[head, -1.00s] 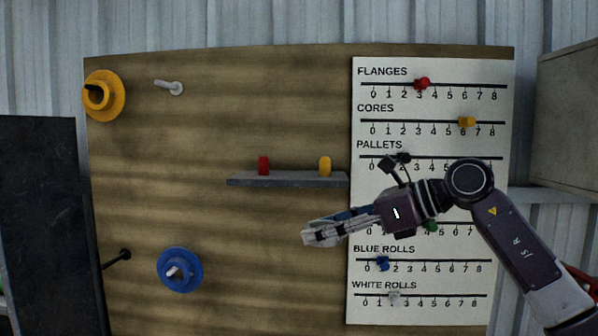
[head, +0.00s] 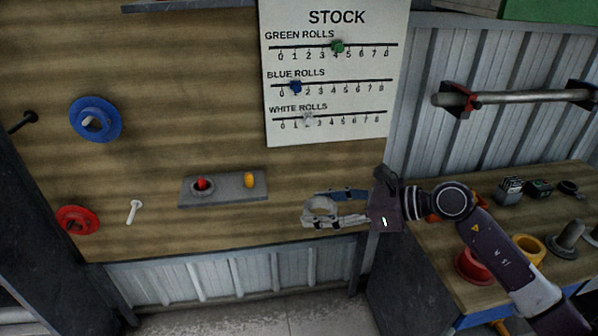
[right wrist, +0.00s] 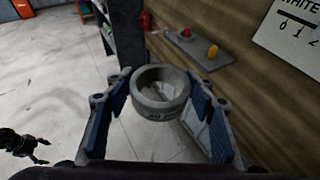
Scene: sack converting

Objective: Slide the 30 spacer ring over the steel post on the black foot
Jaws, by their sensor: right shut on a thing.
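My right gripper (head: 330,208) is shut on a grey ring (head: 320,213) and holds it in the air in front of the wooden board. In the right wrist view the ring (right wrist: 160,109) sits between the two blue-padded fingers, its hole facing the camera; the marking on its wall is too blurred to read. A grey steel post (head: 572,234) stands upright on a dark round foot (head: 565,252) on the bench at the right, apart from the ring. A dark jointed shape at the left of the right wrist view looks like my left gripper (right wrist: 24,147); its jaws are unclear.
The bench (head: 490,295) also holds a red ring (head: 472,265), a yellow ring (head: 528,248) and small dark blocks. A blue flanged disc (head: 96,120) and red disc (head: 77,220) hang at left.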

